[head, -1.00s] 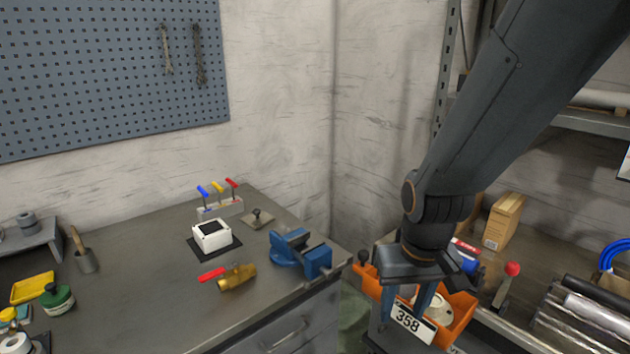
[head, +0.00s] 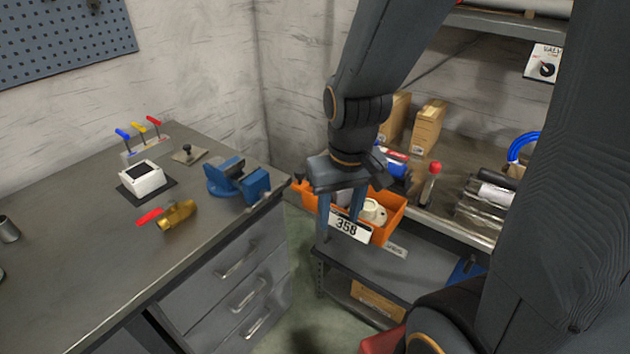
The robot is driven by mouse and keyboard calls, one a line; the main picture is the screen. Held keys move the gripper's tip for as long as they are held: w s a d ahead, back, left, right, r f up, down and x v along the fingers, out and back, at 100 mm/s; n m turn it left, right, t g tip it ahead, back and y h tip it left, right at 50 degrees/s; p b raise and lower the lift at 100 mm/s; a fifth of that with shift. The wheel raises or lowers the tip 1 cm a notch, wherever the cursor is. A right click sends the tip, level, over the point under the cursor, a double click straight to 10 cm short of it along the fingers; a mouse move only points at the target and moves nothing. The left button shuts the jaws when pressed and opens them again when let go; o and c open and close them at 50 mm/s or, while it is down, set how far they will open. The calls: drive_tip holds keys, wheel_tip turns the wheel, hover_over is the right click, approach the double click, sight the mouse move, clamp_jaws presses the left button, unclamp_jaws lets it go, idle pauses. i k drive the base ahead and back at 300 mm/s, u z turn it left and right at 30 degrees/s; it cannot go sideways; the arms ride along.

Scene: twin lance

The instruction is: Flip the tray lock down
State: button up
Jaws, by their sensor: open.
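I cannot tell for certain which part is the tray lock. An upright lever with a red ball knob (head: 431,183) stands at the shelf's front, right of my gripper. An orange bin (head: 391,222) sits left of the lever, with a "358" plate (head: 350,228) on its front and a white round part (head: 373,211) inside. My gripper (head: 341,222) points down in front of the bin, fingers apart, left of the lever and not touching it. The gripper hides part of the bin. I cannot tell whether a finger touches the bin or plate.
A workbench (head: 70,262) at left holds a blue vise (head: 238,181), a brass valve (head: 177,214) with a red handle, and a white box (head: 142,180). Cardboard boxes (head: 428,127), rolls (head: 488,196) and a blue coil (head: 522,148) are on the shelf. A floor gap separates bench and shelf.

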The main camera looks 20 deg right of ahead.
sight(434, 168)
drive_tip(key=z, duration=1.65)
drive_tip(key=k, duration=0.25)
drive_tip(key=u, duration=0.45)
